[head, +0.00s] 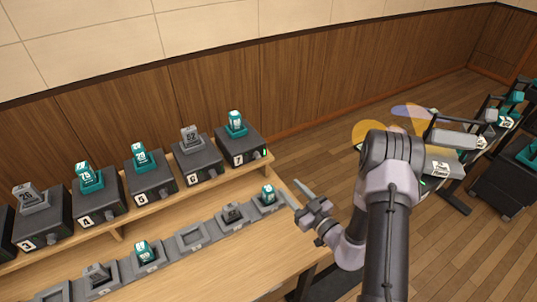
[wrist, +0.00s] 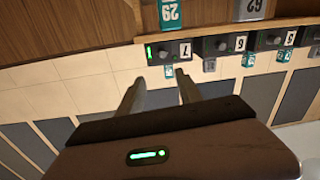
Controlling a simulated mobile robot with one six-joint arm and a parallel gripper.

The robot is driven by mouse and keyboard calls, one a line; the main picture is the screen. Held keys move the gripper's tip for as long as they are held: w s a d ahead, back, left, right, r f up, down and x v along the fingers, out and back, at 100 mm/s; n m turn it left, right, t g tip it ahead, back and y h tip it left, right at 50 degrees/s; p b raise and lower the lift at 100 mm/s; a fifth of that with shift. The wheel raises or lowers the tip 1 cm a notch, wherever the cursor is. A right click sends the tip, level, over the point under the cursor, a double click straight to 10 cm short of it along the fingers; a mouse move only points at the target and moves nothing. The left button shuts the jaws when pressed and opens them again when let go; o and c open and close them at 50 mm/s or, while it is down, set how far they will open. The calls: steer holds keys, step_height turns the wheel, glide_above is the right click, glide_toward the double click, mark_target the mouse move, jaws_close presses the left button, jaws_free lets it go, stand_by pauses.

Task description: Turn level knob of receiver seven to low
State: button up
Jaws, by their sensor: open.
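Receiver seven (head: 240,147) is a dark box with a white 7 label, at the right end of the raised shelf. Its round dark level knob (head: 255,155) is on the front face, right of the label. The wrist view is upside down; there the receiver's knob (wrist: 164,52) lies between a lit green strip and the label. The knob's pointer is too small to read. My gripper (head: 295,191) is open and empty, in front of and below the receiver to the right. In the wrist view my gripper (wrist: 160,79) shows two spread fingers, with the receiver beyond them and apart.
Receiver six (head: 198,161) stands close left of seven, with several more along the shelf. Lower trays (head: 190,238) line the desk, some holding teal or grey packs; a teal pack (head: 268,194) sits near my gripper. Open floor (head: 310,150) lies right of the desk.

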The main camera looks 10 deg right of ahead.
mark_target(259, 158)
steer(key=b+x, duration=0.1)
steer(key=x, duration=0.4)
steer(key=b+x, duration=0.1)
steer(key=x, duration=0.5)
steer(key=b+x, duration=0.1)
steer(key=x, duration=0.4)
steer(key=shift+w+a+b, duration=0.2)
steer(key=shift+a+b, duration=0.15)
steer(key=shift+a, duration=0.15)
jaws_close()
